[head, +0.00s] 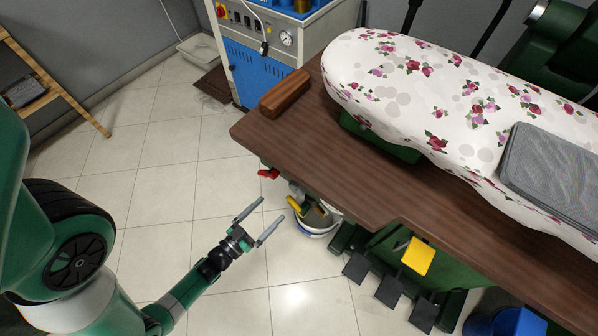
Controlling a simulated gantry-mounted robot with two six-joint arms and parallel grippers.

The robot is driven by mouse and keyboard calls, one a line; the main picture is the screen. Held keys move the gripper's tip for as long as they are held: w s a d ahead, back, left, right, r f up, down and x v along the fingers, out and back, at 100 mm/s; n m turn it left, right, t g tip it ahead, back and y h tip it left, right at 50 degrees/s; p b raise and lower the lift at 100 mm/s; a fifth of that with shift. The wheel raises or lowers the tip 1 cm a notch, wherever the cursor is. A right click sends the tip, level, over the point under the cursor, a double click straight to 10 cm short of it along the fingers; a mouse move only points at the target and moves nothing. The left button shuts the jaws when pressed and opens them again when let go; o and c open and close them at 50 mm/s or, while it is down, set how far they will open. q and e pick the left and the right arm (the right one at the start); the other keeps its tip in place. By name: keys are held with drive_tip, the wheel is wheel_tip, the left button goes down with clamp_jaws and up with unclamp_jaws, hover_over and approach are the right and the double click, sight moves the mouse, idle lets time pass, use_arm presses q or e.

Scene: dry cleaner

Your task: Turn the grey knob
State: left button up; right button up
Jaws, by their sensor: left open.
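My left gripper (272,208) is open and empty, low over the tiled floor in front of the brown table. Its two fingers point up and to the right, toward a cluster of fittings under the table's near edge. In that cluster are a red handle (268,173), a yellow handle (294,205) and a small greyish part (298,190) between them. I cannot tell for sure that the greyish part is the grey knob; it is small and partly shaded. The fingertips appear apart from all of these. My right gripper is not in view.
The brown table (330,165) overhangs the fittings and carries a flowered ironing board (400,75), a folded grey cloth (550,165) and a wooden block (285,94). Dark pedals (390,287) stand low at right. A blue boiler (262,75) stands behind. The floor at left is clear.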

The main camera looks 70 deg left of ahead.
sight(295, 190)
use_arm(q)
drive_tip(key=b+x, duration=0.1)
drive_tip(key=x, duration=0.2)
drive_tip(key=b+x, duration=0.1)
drive_tip(key=x, duration=0.2)
drive_tip(key=d+b+x, duration=0.1)
drive_tip(key=x, duration=0.3)
drive_tip(key=shift+w+f, duration=0.15)
drive_tip(key=shift+w, duration=0.15)
drive_tip(key=shift+w+a, duration=0.2)
drive_tip(key=shift+w, duration=0.05)
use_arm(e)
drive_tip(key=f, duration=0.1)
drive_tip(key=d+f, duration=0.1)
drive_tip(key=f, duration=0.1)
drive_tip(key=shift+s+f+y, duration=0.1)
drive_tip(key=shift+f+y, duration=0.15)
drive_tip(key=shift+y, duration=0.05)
use_arm(q)
drive_tip(key=shift+d, duration=0.1)
drive_tip(key=c, duration=1.3)
